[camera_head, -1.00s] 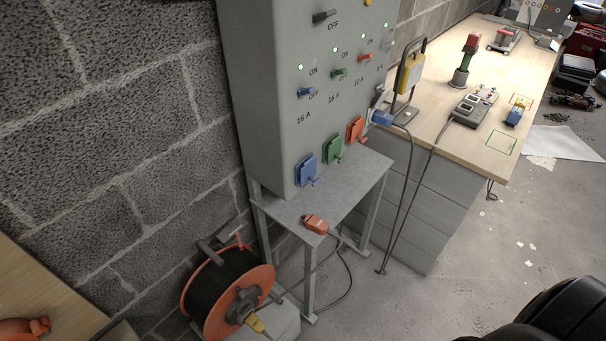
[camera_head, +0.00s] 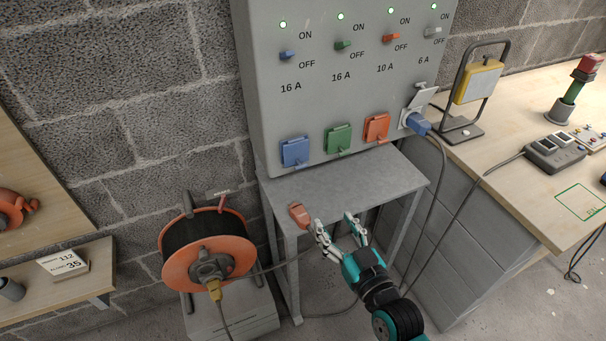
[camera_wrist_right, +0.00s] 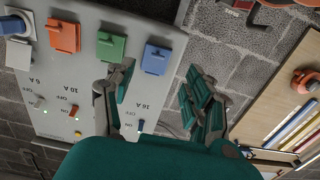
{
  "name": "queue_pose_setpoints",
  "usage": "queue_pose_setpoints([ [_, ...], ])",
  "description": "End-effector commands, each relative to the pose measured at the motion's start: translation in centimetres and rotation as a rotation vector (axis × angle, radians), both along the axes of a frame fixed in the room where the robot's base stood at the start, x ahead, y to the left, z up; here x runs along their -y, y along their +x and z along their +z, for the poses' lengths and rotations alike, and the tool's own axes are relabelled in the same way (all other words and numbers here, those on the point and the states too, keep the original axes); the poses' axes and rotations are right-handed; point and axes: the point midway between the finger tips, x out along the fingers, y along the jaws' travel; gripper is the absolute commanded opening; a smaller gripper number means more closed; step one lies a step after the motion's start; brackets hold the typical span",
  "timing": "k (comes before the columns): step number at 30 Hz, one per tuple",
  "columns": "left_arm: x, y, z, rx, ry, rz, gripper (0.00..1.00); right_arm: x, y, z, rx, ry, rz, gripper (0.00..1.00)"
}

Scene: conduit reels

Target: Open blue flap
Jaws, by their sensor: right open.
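The blue flap (camera_head: 295,152) is at the lower left of the grey panel's socket row and looks shut. It also shows in the right wrist view (camera_wrist_right: 156,59), in the gap between the fingers as seen there. My right gripper (camera_head: 337,226) is open and empty, with its fingers apart. In the head view it is in front of the small metal table, below and right of the blue flap and not touching it. My left gripper is not in view.
A green flap (camera_head: 338,139) and an orange flap (camera_head: 377,128) sit right of the blue one. A blue plug (camera_head: 417,123) is in the rightmost socket. An orange connector (camera_head: 299,215) lies on the metal table (camera_head: 345,185). A cable reel (camera_head: 208,250) stands at lower left.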

Motion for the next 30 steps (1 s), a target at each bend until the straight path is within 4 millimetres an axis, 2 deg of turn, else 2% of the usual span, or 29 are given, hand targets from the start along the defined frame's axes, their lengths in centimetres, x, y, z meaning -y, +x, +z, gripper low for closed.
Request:
queue_pose_setpoints([
  [3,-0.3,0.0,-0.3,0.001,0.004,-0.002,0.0,-0.2,0.1,2.1,0.044,0.014,0.004,0.54],
  [8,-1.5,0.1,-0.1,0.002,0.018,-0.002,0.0,-0.8,1.8,2.5,0.051,0.015,0.004,0.54],
  [16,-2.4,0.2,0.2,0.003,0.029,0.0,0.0,-2.5,7.3,2.5,0.05,0.015,0.003,0.54],
  [24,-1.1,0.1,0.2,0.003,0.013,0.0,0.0,-4.3,12.7,2.4,0.048,0.015,0.003,0.54],
  [30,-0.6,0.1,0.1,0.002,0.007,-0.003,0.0,-5.1,15.4,2.3,0.047,0.013,0.003,0.54],
])
